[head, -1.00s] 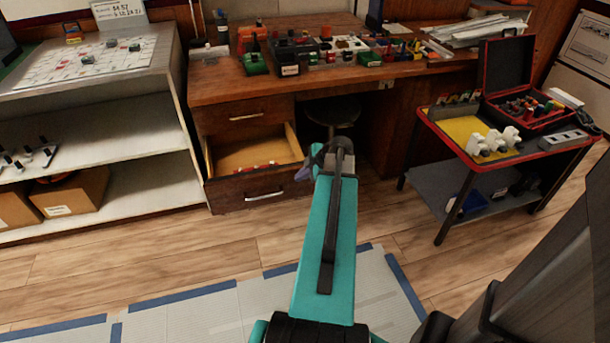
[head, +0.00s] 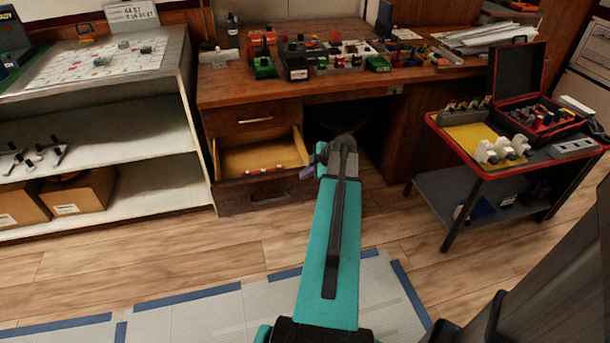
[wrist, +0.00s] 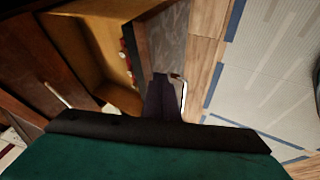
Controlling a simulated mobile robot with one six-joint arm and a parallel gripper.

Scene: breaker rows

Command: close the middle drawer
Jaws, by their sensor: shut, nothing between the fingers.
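The middle drawer (head: 232,199) stands pulled out below a shut top drawer (head: 250,119). Its light wooden inside (head: 255,157) shows, with several small red items (head: 265,170) near its front. In the wrist view its inside (wrist: 95,45) is at upper left, and its dark front panel (wrist: 167,38) is beside it. A metal handle (head: 270,196) is on the drawer front. My gripper (head: 307,172) is by the right end of the drawer front; in the wrist view its shut, empty fingers (wrist: 163,97) overlap the front panel. Contact cannot be told.
The desk top (head: 220,90) is crowded with small devices. A shelf unit (head: 130,130) stands close on the left and a red-edged cart (head: 480,165) on the right. Wooden floor (head: 235,247) in front of the drawers is clear. A stool (head: 337,118) is under the desk.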

